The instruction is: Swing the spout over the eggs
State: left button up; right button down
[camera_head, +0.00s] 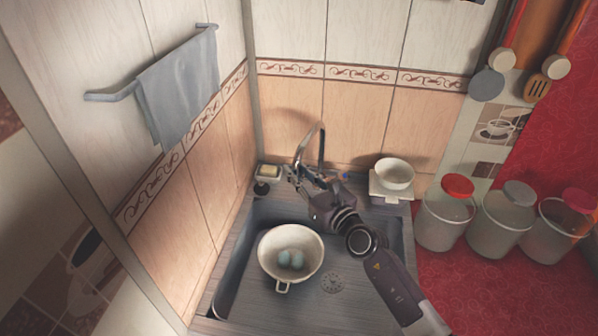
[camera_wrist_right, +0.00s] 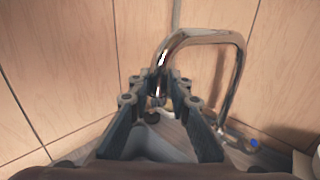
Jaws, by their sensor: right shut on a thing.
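The chrome spout (camera_head: 312,140) arches up behind the sink, and its free end comes down at the left, behind the bowl of eggs. My right gripper (camera_head: 299,176) is shut on the spout near that free end. In the right wrist view, the spout (camera_wrist_right: 205,37) runs down between the fingers of my right gripper (camera_wrist_right: 160,90). The pale blue eggs (camera_head: 291,258) lie in a white bowl with a handle (camera_head: 268,246), standing in the sink. The spout's end appears to be behind the eggs, not above them. My left gripper is not in view.
The grey sink (camera_head: 236,262) has a drain (camera_head: 332,283) right of the bowl. A soap dish (camera_head: 267,172) sits at its back left corner. Several lidded jars (camera_head: 446,212) stand on the red counter. Tiled walls close off back and left.

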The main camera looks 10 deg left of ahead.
jog(key=shift+w+a+r, duration=0.1)
jog(key=shift+w+r, duration=0.05)
jog(key=shift+r, duration=0.75)
jog(key=c, duration=1.8)
grip_release()
jog(key=shift+c, duration=0.2)
jog(key=shift+f, duration=0.2)
jog(key=shift+s+d+f, duration=0.15)
jog(key=shift+s+d, duration=0.2)
jog(key=shift+s, duration=0.1)
jog(key=v, duration=1.1)
jog(key=shift+f, duration=0.1)
